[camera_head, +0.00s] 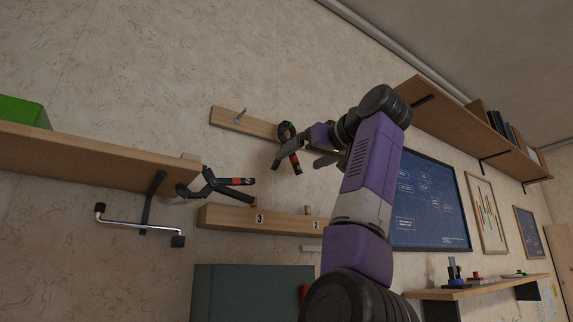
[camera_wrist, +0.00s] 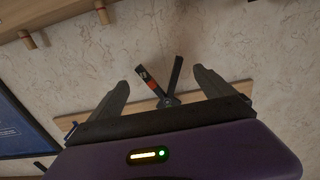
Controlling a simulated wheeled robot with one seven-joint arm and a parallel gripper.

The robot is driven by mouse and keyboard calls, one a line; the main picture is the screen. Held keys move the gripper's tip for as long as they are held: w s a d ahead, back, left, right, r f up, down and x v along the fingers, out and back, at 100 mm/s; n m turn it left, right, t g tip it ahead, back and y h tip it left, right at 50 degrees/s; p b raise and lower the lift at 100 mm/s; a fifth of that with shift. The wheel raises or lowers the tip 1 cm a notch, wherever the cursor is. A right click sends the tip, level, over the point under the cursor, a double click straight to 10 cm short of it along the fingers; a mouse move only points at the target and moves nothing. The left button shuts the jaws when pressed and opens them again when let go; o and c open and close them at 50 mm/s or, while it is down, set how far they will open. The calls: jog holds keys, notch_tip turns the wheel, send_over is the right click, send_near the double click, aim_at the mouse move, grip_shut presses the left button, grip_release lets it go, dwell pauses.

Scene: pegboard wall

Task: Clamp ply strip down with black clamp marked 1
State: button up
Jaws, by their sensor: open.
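A black clamp with a red band on one handle (camera_head: 287,150) hangs at the upper wooden rail (camera_head: 232,121), just left of my gripper (camera_head: 322,150). In the wrist view this clamp (camera_wrist: 151,85) shows its two handles spread between my open fingers (camera_wrist: 161,80), with nothing gripped. I cannot read a number on it. A small pale piece (camera_head: 190,157) at that shelf end may be the ply strip; I cannot tell.
A lower wooden rail (camera_head: 230,216) bears labels 3 and 2 and short pegs. A chrome bar (camera_head: 135,230) hangs under the left shelf. A green box (camera_head: 24,112) stands on it. A grey-green cabinet (camera_head: 245,290) is below. A blue framed board (camera_head: 428,205) hangs right of my arm.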

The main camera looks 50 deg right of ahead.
aim_at(294, 162)
jog(key=p+x, duration=0.2)
jog(key=x, duration=0.2)
jog(key=shift+w+d+r+p, duration=0.1)
jog(key=shift+w+r+p, duration=0.1)
jog(key=shift+p, duration=0.2)
jog(key=shift+w+d+f+p, duration=0.2)
jog(key=shift+w+p, duration=0.25)
jog(key=shift+w, duration=0.25)
grip_shut()
jog(key=shift+r, duration=0.2)
